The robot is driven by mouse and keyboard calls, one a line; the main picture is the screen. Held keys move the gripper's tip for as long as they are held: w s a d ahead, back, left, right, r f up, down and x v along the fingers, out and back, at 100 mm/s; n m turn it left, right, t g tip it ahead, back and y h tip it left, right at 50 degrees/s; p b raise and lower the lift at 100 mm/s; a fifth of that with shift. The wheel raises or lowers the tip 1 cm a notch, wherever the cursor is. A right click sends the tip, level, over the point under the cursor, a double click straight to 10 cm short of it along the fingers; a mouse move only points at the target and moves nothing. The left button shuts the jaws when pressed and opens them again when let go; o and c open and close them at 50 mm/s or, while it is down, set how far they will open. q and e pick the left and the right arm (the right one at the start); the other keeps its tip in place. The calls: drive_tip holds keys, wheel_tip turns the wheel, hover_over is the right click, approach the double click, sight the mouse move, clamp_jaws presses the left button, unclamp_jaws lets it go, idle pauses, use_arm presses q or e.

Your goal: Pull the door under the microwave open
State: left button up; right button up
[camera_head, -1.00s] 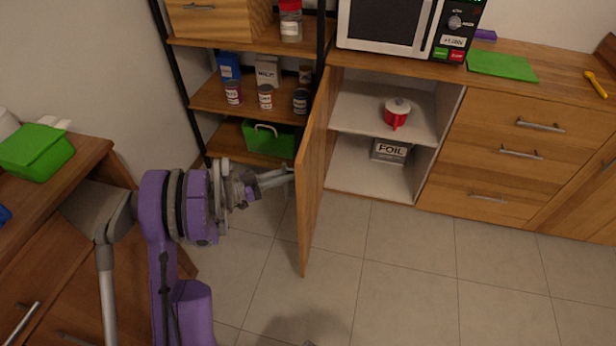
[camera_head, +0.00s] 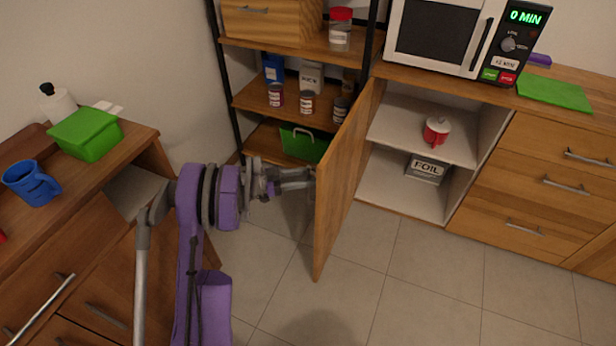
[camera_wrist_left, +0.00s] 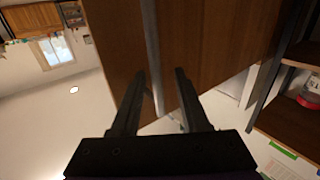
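The wooden door (camera_head: 340,180) under the microwave (camera_head: 440,35) stands wide open, swung out toward me. The cabinet behind it (camera_head: 392,192) shows its shelf and floor. My left gripper (camera_head: 312,180) is at the door's outer face, near its free edge; the door partly hides the fingertips. In the left wrist view, the two dark fingers (camera_wrist_left: 160,85) are spread apart, with a thin grey handle bar (camera_wrist_left: 153,50) running between them in front of the brown door panel. The bar lies closer to the left finger; contact is not clear. My right gripper is not in view.
A red mug (camera_head: 436,131) and a FOIL box (camera_head: 426,168) sit inside the cabinet. A shelf rack (camera_head: 255,100) with jars and a green basket (camera_head: 303,145) stands behind my left gripper. A wooden counter (camera_head: 125,150) is at the left. The tiled floor before the door is clear.

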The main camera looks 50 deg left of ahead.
use_arm(q)
drive_tip(key=p+v, duration=0.1)
drive_tip(key=v, duration=1)
drive_tip(key=shift+d+f, duration=0.1)
idle(0.5)
